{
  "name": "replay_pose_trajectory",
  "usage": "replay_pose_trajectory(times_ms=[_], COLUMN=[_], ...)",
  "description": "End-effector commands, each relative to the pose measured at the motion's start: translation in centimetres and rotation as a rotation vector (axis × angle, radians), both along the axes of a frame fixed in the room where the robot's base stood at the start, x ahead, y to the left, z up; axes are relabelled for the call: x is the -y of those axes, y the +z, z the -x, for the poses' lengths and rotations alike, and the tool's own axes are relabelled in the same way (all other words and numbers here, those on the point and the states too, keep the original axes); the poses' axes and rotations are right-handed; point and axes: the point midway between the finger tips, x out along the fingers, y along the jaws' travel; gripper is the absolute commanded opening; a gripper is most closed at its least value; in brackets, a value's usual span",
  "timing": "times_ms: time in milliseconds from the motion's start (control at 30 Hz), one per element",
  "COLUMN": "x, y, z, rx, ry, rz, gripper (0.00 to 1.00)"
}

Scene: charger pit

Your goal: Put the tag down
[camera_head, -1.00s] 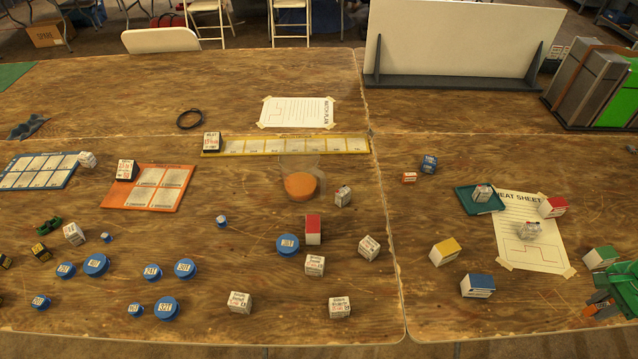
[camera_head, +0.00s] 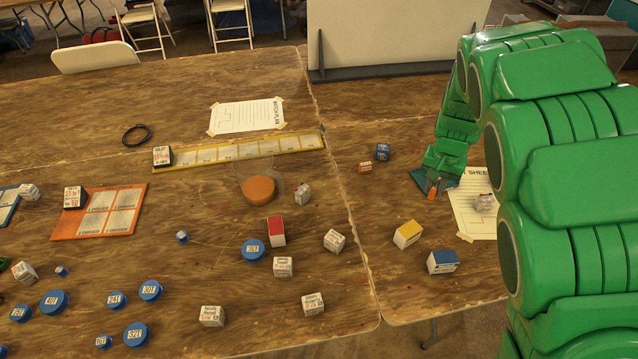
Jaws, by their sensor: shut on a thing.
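My gripper (camera_head: 432,192) points down over the small teal tray (camera_head: 449,181) on the right part of the table. Its orange fingertips are low, at or just above the tray; I cannot tell whether they touch it. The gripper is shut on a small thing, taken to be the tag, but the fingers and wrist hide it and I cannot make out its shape. The white block seen on the tray earlier does not show now. The white cheat sheet (camera_head: 466,212) lies just right of the tray, partly covered by my arm.
A white block (camera_head: 484,202) stands on the sheet. A yellow box (camera_head: 408,234) and a blue box (camera_head: 442,262) stand nearer.

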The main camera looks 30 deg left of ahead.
Motion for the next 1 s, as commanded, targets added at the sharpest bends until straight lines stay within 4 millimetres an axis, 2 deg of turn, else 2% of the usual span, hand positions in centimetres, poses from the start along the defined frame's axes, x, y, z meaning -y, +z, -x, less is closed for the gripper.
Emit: replay_pose_trajectory(times_ms=[33,200,500,700,833,1000], x=[-2.3,-9.1,-19.7,-23.9,-25.2,-25.5], y=[0.0,-0.1,-0.3,-0.4,-0.5,-0.5], z=[0.5,2.4,7.6,10.7,11.6,11.9], rx=[0.0,-0.005,-0.015,-0.023,-0.024,-0.025], ry=[0.053,0.217,0.488,0.603,0.64,0.65], rz=[0.001,-0.002,-0.008,-0.011,-0.012,-0.013], gripper=[0.0,0.0,0.0,0.0,0.0,0.0])
